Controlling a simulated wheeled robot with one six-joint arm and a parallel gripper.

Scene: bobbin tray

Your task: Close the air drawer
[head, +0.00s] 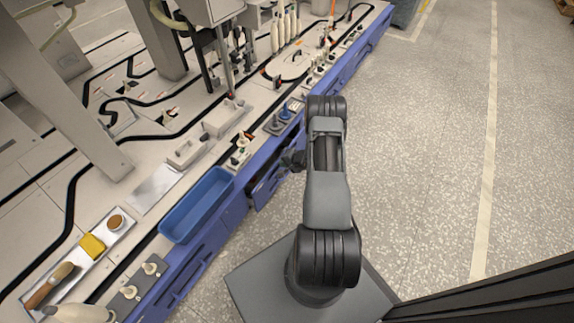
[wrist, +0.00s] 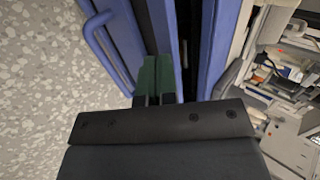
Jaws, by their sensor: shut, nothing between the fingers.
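The air drawer (head: 267,187) is a blue-fronted drawer in the side of the blue bench, and it stands partly open with a dark gap behind its front. In the wrist view its blue front (wrist: 123,42) with a bar handle (wrist: 97,42) is at the upper left, with the dark opening to the right. My gripper (head: 291,160) is beside the drawer in the head view, partly hidden by my arm. In the wrist view its green fingertips (wrist: 156,66) are together and empty, close to the drawer front. I cannot tell whether they touch it.
A blue bin (head: 196,204) sits at the bench edge above the drawers. A tray (head: 70,265) with a brush and a yellow block lies at the lower left. Small fittings line the bench edge. The speckled floor (head: 420,150) to the right is clear.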

